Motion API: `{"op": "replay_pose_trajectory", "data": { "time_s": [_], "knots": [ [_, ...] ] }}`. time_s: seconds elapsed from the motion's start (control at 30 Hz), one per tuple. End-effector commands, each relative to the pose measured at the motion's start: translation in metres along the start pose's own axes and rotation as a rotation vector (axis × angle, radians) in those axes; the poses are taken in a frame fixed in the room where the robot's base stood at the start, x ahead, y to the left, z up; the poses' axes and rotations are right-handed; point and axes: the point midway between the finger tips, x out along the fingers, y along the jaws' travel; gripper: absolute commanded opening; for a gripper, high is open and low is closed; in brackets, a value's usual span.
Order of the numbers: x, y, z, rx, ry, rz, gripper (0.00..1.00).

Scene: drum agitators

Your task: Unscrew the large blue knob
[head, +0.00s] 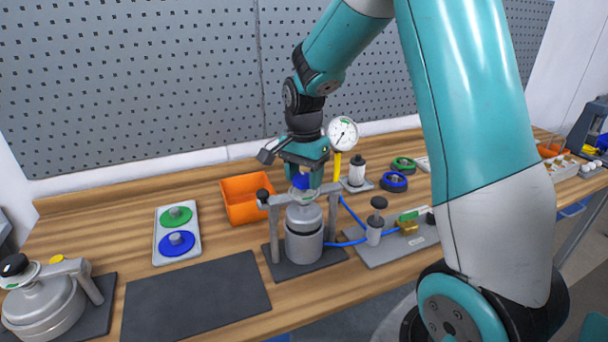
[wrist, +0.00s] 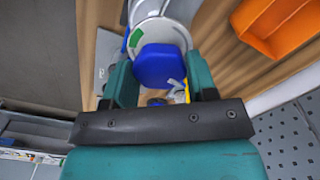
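In the wrist view the blue knob (wrist: 158,65) lies between the two teal fingers of my gripper (wrist: 161,82). It nearly fills the space between them. In the head view my gripper (head: 302,178) points down over the drum, and a finger partly covers the knob. The fingers stand apart by about the knob's width; whether they press on it I cannot tell.
An orange bin (head: 246,202) stands behind the drum at left, near a tray (head: 161,247) with green and blue discs. A pressure gauge (head: 342,134) rises behind. A dark mat (head: 195,303) lies clear at front. Another drum (head: 42,305) stands at far left.

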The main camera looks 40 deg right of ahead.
Motion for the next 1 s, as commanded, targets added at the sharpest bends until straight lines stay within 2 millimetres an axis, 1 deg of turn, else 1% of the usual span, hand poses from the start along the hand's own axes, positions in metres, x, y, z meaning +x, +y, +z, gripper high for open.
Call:
{"op": "replay_pose_trajectory", "data": {
  "time_s": [0.27,0.47,0.67,1.0],
  "knots": [
    [-0.0005,0.0002,-0.0001,-0.026,0.000,0.001,0.28],
    [-0.0008,0.0001,-0.0002,-0.118,0.000,0.001,0.28],
    [-0.0009,0.0001,-0.0003,-0.278,0.000,0.001,0.28],
    [-0.0005,0.0003,-0.0002,-0.602,-0.001,0.002,0.28]
  ]
}}
